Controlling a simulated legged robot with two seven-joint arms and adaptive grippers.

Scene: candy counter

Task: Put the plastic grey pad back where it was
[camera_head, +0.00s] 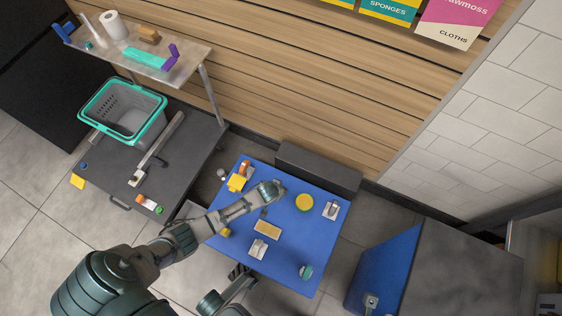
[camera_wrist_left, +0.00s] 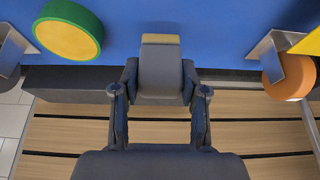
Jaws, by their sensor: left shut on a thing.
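My left gripper (camera_head: 278,190) reaches over the far part of the blue table (camera_head: 315,255). In the left wrist view its two fingers (camera_wrist_left: 160,95) are closed on the sides of a dark grey block, which I take to be the grey pad (camera_wrist_left: 160,72). A tan strip shows at the block's far end. The blue table top (camera_wrist_left: 220,25) lies beyond it; I cannot tell whether the block touches it. In the head view the pad is too small and hidden by the hand to make out.
A yellow disc (camera_head: 304,202) with a green rim (camera_wrist_left: 67,40) is beside the gripper. An orange round thing (camera_wrist_left: 290,78) stands on the other side. A tan rectangle (camera_head: 267,228), pale cards (camera_head: 258,248) (camera_head: 332,209) and a teal item (camera_head: 306,272) lie on the table.

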